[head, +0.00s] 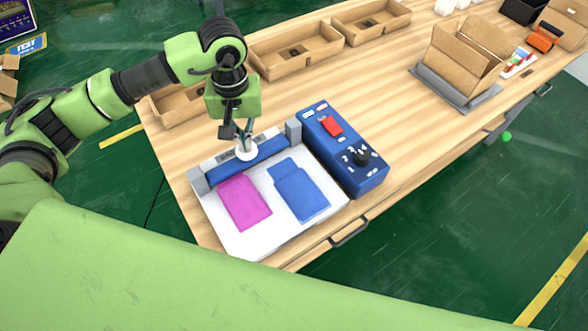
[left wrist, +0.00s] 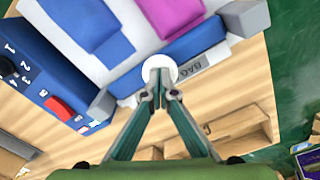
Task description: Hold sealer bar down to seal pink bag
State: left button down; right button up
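The sealer is a white plate (head: 262,234) with a blue sealer bar (head: 262,156) across its back between two grey end blocks. A pink bag (head: 244,202) lies flat on the plate at the left, its back edge against the bar. A blue bag (head: 298,192) lies to its right. My left gripper (head: 245,146) points down at a round white knob (left wrist: 159,69) at the middle of the bar. Its fingers (left wrist: 161,92) are together, tips at the knob; the knob partly hides the contact. The pink bag (left wrist: 170,14) also shows in the left wrist view. My right gripper is out of view.
A blue control box (head: 343,155) with a red switch and a black dial stands right of the sealer. Cardboard trays (head: 295,50) line the table's back edge. An open cardboard box (head: 465,58) stands at the far right. The middle of the table is clear.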

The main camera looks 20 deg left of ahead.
pick_arm(q)
jog(key=shift+s+f+b, duration=0.1)
jog(key=shift+f+b, duration=0.1)
jog(key=shift+b, duration=0.15)
dwell(0.3)
jog(key=shift+s+f, duration=0.1)
dwell(0.8)
jog(key=shift+r+p, duration=0.35)
jog(key=shift+r, duration=0.45)
notch_tip(320, 180, up, 8)
jog(key=p, duration=0.2)
jog(key=shift+w+p, duration=0.2)
jog(key=shift+p, duration=0.2)
jog(key=shift+f, duration=0.15)
